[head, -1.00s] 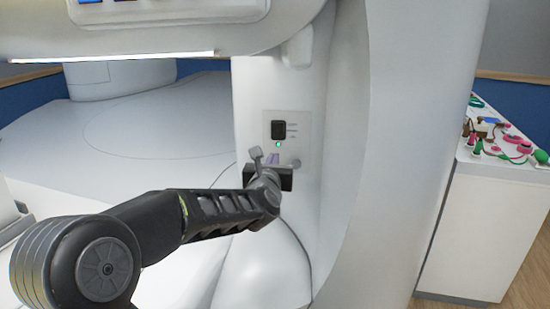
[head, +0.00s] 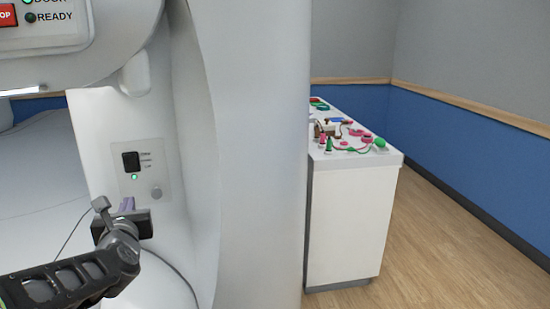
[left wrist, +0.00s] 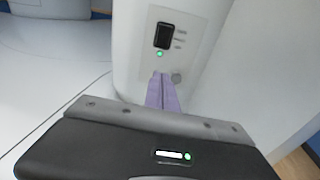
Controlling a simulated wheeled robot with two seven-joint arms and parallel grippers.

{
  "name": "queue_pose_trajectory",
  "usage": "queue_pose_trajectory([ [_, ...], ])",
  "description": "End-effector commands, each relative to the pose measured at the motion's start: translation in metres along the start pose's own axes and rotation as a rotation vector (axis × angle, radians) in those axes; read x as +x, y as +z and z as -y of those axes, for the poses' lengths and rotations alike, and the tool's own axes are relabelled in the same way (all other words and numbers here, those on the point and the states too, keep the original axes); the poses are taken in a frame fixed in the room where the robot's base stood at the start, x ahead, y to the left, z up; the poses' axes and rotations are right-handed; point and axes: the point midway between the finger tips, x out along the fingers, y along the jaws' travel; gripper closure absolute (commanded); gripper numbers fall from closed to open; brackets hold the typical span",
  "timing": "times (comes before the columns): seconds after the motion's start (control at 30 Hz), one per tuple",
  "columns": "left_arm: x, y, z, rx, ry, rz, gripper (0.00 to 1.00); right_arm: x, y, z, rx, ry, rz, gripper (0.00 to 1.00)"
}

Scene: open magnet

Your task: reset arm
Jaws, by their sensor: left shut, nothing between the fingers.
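My left arm comes in from the lower left of the head view, and my left gripper (head: 128,204) is in front of the white machine's wall panel. Its purple fingers (left wrist: 162,92) are together and empty in the left wrist view. They point toward the panel (left wrist: 183,42), just below its black switch (left wrist: 163,36); I cannot tell whether they touch it. A green light (head: 134,177) glows under the switch (head: 131,161), and a round grey knob (head: 156,193) sits below right. My right gripper is not in view.
The white machine body (head: 258,150) fills the middle, with a display panel (head: 45,22) reading READY at upper left. A white cabinet (head: 350,222) with several coloured items on top stands to the right. Wooden floor (head: 440,255) beyond it is clear.

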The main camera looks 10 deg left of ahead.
Motion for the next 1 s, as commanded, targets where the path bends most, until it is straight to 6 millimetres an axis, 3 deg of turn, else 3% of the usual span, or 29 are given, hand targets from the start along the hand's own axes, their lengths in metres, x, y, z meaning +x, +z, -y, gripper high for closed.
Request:
queue_pose_trajectory([
  [0.17,0.0,-0.001,0.001,0.163,-0.006,-0.003,1.0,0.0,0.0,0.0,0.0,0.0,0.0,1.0],
  [0.27,-0.001,-0.005,0.006,0.389,-0.027,-0.009,1.0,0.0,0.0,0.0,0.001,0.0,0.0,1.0],
  [0.37,-0.001,-0.025,0.009,0.708,-0.065,-0.031,1.0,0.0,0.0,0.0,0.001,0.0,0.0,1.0],
  [0.47,0.001,-0.074,0.021,1.081,-0.172,-0.081,1.0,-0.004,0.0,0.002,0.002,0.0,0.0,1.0],
  [0.57,-0.006,-0.142,0.048,1.462,-0.367,-0.104,1.0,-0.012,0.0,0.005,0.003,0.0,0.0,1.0],
  [0.67,-0.028,-0.215,0.083,1.797,-0.619,-0.062,1.0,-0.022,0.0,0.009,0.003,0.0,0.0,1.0],
  [0.8,-0.084,-0.308,0.128,2.133,-0.992,0.102,1.0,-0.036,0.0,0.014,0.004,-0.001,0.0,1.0],
  [0.87,-0.116,-0.343,0.145,2.23,-1.154,0.203,1.0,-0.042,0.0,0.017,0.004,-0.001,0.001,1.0],
  [1.0,-0.204,-0.412,0.174,2.346,-1.52,0.477,1.0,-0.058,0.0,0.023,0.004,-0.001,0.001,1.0],
])
